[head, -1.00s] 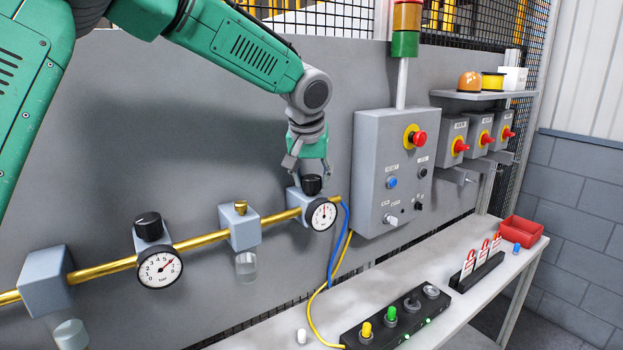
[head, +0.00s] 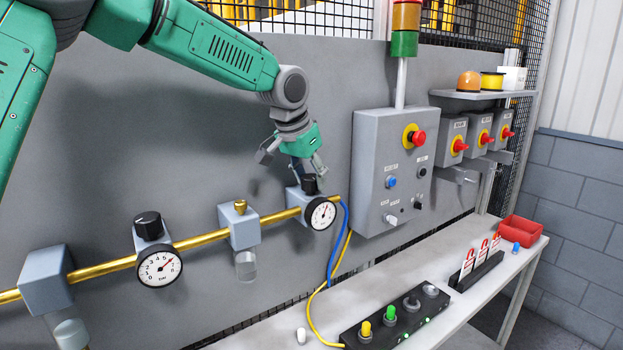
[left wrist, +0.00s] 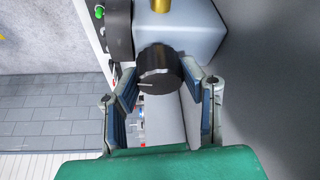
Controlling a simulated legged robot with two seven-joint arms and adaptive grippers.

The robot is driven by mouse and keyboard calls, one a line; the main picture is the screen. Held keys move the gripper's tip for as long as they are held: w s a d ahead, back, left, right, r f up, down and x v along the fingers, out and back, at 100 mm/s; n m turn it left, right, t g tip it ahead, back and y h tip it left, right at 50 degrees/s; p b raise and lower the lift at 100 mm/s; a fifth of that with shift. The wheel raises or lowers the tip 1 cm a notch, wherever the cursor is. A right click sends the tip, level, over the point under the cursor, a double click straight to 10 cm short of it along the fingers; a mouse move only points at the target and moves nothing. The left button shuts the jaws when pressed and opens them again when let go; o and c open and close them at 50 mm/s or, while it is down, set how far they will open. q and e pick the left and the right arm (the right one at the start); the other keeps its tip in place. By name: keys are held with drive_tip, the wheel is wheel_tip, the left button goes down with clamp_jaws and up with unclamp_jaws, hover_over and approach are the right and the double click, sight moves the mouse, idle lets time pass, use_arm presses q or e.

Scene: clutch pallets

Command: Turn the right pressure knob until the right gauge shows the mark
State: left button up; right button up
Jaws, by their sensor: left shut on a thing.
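The right pressure knob (head: 309,184) is a black ribbed cap on a grey regulator block on the brass pipe. The left wrist view shows the black knob (left wrist: 160,70) with a white line on its face. My left gripper (head: 309,177) reaches it from above, tilted, and is shut on it, a finger on either side. The right gauge (head: 321,213) is a white dial with a black rim, just below the knob. Its needle points up and slightly right; its scale and any mark are too small to read. My right gripper is not in view.
The left regulator has a black knob (head: 148,224) and a gauge (head: 160,268). A grey control box (head: 370,160) with a red stop button stands to the right. Blue and yellow hoses hang beside the right gauge. The bench (head: 440,305) below holds a button strip and a red bin (head: 521,231).

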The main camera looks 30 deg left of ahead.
use_arm(q)
drive_tip(key=shift+m+h, duration=0.4)
drive_tip(key=shift+m, duration=0.4)
drive_tip(key=o, duration=1.1)
drive_tip(key=shift+o, duration=0.2)
drive_tip(key=shift+w, duration=0.2)
drive_tip(key=shift+a+f, duration=0.1)
